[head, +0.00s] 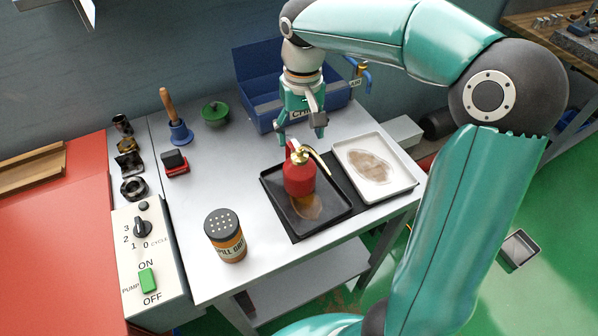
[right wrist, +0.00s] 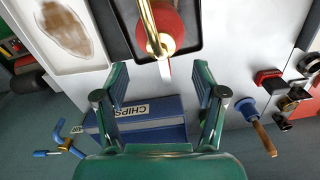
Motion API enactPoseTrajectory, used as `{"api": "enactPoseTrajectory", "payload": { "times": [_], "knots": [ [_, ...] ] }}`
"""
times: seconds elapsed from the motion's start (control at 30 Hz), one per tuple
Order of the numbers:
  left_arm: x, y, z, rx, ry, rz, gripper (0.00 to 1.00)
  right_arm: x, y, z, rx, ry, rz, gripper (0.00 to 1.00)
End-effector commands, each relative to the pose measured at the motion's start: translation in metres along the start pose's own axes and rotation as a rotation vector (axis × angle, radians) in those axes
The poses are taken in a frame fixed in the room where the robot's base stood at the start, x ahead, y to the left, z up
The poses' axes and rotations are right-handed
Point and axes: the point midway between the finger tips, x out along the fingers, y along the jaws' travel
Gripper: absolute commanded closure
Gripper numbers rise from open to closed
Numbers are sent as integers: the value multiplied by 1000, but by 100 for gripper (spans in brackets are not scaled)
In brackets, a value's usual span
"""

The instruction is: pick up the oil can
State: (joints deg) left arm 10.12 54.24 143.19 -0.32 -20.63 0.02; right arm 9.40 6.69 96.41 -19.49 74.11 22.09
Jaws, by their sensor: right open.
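The oil can (head: 299,178) is red with a brass top and spout. It stands upright in a black tray (head: 333,225) on the cart, with a brown oil stain beside it. My right gripper (head: 301,138) is open and empty, pointing down just behind and above the can. In the right wrist view the can (right wrist: 181,22) is at the top edge, partly cut off, beyond the open fingers (right wrist: 160,72). The fingers do not visibly touch it. My left gripper is not in view.
A white stained tray (head: 405,180) sits right of the black one. A blue CHIPS bin (head: 255,95) stands behind the gripper.

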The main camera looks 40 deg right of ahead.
Motion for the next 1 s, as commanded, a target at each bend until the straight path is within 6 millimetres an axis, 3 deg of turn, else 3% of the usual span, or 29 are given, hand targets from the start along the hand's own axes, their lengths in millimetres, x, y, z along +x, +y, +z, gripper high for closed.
{"api": "enactPoseTrajectory", "payload": {
  "times": [0.27,0.6,0.87,1.0],
  "knots": [
    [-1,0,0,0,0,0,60,18,0,0,0,-2,1,30],
    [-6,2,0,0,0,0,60,61,-1,0,2,-2,0,30],
    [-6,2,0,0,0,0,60,64,-1,0,2,1,-1,30],
    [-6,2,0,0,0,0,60,63,-1,0,2,1,-1,51]
  ]
}}
